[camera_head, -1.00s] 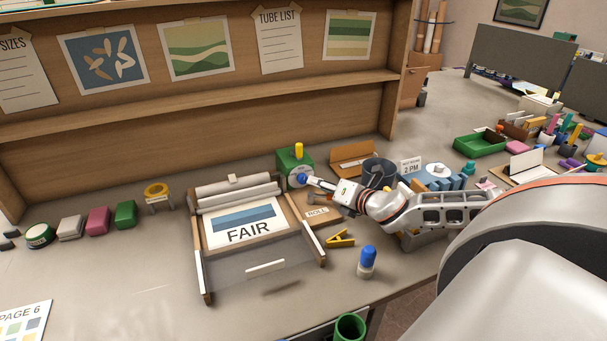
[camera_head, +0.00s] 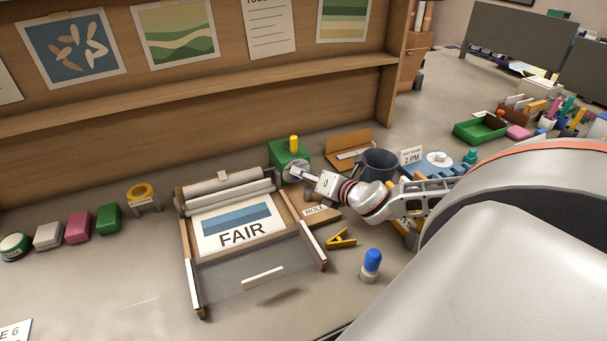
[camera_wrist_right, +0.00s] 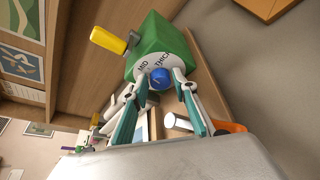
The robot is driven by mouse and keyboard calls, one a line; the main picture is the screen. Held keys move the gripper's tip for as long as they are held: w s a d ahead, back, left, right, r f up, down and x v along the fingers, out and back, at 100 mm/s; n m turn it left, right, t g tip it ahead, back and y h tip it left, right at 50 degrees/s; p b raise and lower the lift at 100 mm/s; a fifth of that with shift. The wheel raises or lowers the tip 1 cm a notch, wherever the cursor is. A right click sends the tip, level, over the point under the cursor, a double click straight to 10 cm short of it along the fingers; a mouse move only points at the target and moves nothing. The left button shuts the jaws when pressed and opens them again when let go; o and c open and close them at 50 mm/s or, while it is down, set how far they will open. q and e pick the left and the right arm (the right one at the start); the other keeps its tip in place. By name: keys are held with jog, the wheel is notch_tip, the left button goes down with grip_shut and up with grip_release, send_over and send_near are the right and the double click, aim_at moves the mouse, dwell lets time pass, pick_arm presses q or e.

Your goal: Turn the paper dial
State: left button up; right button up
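The paper dial is a blue knob (camera_wrist_right: 160,78) on a white face (camera_wrist_right: 165,62) with the printed words "MID" and "THICK". It sits on the front of a green box (camera_head: 286,152) with a yellow lever (camera_head: 294,143) on top. My right gripper (camera_wrist_right: 159,83) is open, its two teal-tipped fingers standing on either side of the knob. I cannot tell whether they touch it. In the head view the right gripper (camera_head: 298,173) is at the dial face and mostly hides the knob. My left gripper is not in view.
A roller press (camera_head: 187,270) with a "FAIR" sheet stands left of the box. A dark cup (camera_head: 378,166) and brown folder (camera_head: 350,149) are close on the right.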

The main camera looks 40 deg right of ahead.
grip_shut()
jog(key=shift+r, duration=0.1)
jog(key=shift+w+a+r+n+g+h, duration=0.15)
jog(key=shift+n+g+h, duration=0.35)
jog(key=shift+n, duration=0.6)
jog(key=shift+a+n+h, duration=0.25)
jog(key=shift+n+h, duration=0.65)
jog(key=shift+n, duration=0.3)
jog(key=n+h, duration=0.1)
jog(key=n+g+h, duration=0.1)
jog(key=n, duration=0.1)
jog(key=shift+a, duration=0.25)
jog(key=shift+w+n+h, duration=0.1)
jog(key=shift+n+h, duration=0.5)
jog(key=shift+n, duration=0.3)
